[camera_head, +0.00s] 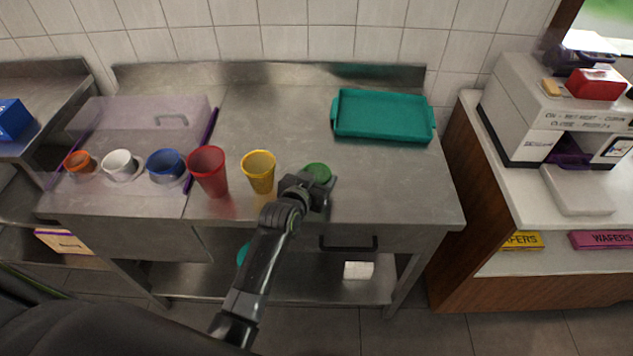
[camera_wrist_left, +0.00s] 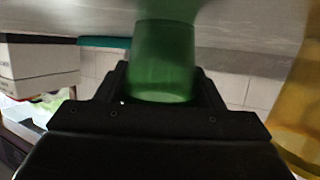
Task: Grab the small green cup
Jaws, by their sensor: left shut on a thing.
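The small green cup (camera_head: 318,172) stands near the front edge of the steel counter, mostly hidden behind my left gripper (camera_head: 311,188) in the head view. In the left wrist view the green cup (camera_wrist_left: 163,62) sits between the fingers of my left gripper (camera_wrist_left: 165,95), which is shut on it. The wrist picture appears upside down, with the counter at the top. My right gripper is not in view.
A yellow cup (camera_head: 259,171) stands just left of the green cup, then a red cup (camera_head: 208,171). Blue (camera_head: 165,165), white (camera_head: 119,165) and orange (camera_head: 79,163) cups stand farther left. A teal tray (camera_head: 383,116) lies at the back right. The counter's right front is clear.

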